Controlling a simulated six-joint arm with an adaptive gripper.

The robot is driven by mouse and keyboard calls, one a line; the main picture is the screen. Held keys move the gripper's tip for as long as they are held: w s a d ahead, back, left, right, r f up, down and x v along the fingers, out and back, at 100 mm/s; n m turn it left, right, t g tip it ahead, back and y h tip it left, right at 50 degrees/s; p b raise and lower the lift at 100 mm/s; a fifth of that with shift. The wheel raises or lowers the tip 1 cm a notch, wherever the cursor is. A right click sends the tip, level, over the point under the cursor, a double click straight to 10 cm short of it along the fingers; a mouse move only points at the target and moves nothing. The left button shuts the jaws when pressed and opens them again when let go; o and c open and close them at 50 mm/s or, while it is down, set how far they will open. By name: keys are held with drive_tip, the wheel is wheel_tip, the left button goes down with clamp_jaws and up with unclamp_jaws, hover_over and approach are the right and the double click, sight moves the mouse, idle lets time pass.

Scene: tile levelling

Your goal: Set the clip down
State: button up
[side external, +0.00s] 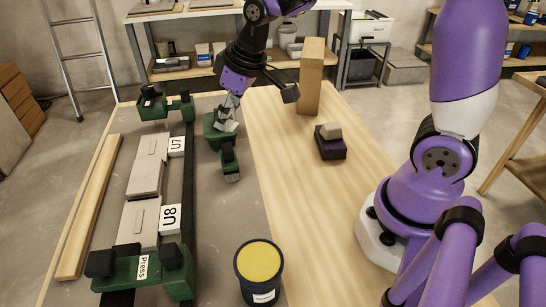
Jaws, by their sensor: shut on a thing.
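My gripper (229,108) points down over the grey strip of the worktop, right of the tiles. It is shut on a green clip (229,158), whose near end has a pale, ridged tip. My fingers hide part of the clip, and I cannot tell whether it touches the surface. Two grey tiles, tagged U7 (147,170) and U8 (137,222), lie in a row on the left. A green press with black knobs (167,108) spans the far end of the row. Another green press, labelled Press (140,268), spans the near end.
A dark tub with a yellow top (260,265) stands at the near edge. A dark purple block with a beige top (330,142) and a tall wooden block (311,77) stand on the right wooden part. A wooden strip (90,205) lies along the left. Grey surface around the clip is clear.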

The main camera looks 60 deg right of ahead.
drive_tip(key=w+d+m+h, duration=0.1)
drive_tip(key=w+d+m, duration=0.15)
drive_tip(key=d, duration=0.35)
hover_over(260, 124)
drive_tip(key=s, duration=0.2)
drive_tip(key=f, duration=0.6)
drive_tip(key=shift+w+a+f, duration=0.2)
drive_tip(key=shift+f, duration=0.05)
drive_tip(key=shift+d+f, duration=0.2)
drive_tip(key=shift+f, duration=1.95)
drive_tip(key=shift+f, duration=0.15)
drive_tip(key=o, duration=0.8)
